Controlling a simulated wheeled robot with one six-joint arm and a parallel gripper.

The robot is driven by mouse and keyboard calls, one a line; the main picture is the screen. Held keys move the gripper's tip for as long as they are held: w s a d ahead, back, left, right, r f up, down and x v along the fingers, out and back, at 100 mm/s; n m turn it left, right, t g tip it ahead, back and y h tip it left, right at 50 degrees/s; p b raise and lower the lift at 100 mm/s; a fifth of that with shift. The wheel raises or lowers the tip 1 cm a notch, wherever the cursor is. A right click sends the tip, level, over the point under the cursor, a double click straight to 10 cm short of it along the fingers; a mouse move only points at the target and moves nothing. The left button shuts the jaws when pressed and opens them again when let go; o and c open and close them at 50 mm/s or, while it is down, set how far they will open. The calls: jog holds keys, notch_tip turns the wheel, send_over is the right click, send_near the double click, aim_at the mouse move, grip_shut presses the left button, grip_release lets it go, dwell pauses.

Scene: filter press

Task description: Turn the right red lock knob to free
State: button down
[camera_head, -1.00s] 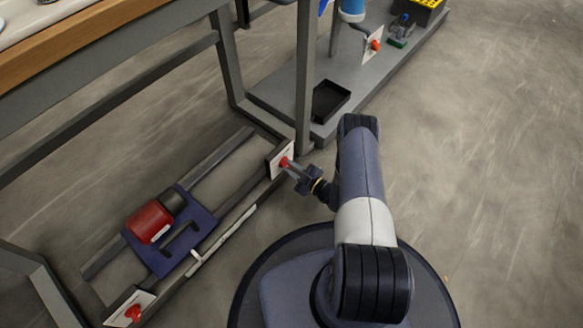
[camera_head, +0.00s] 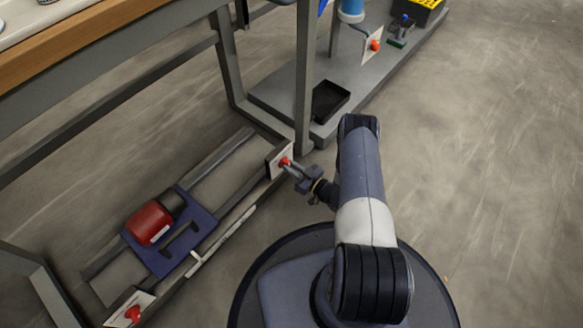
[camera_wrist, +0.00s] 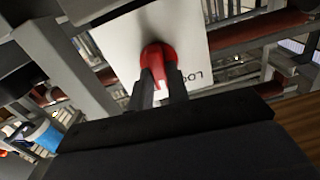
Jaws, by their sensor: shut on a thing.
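The right red lock knob (camera_head: 285,161) sits on a white plate (camera_head: 275,168) at the right end of the low frame under the bench. My gripper (camera_head: 292,166) reaches it from the right and is shut on it. In the wrist view the red knob (camera_wrist: 157,62) shows between the two dark fingers (camera_wrist: 160,92). Its white plate (camera_wrist: 195,30) carries black lettering, of which only "LO" reads clearly; the rest is hidden. A second red knob (camera_head: 133,313) is on a white plate at the frame's left end.
A red cylinder (camera_head: 149,222) lies on a blue carriage (camera_head: 165,258) with a dark handle between the rails. A bench leg (camera_head: 304,75) stands close behind my gripper. A grey platform with a black tray (camera_head: 330,101) is beyond. The floor at right is clear.

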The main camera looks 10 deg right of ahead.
jog(key=m, duration=0.6)
jog(key=shift+d, duration=0.1)
jog(key=shift+m, duration=0.3)
dwell(0.3)
jog(key=c, duration=1.4)
grip_release()
jog(key=shift+o, duration=0.2)
jog(key=shift+d, duration=0.1)
jog(key=p+v, duration=0.3)
jog(key=v, duration=0.7)
jog(key=shift+s+d, duration=0.15)
jog(key=shift+s, duration=0.1)
jog(key=b+x, duration=0.3)
jog(key=x, duration=0.8)
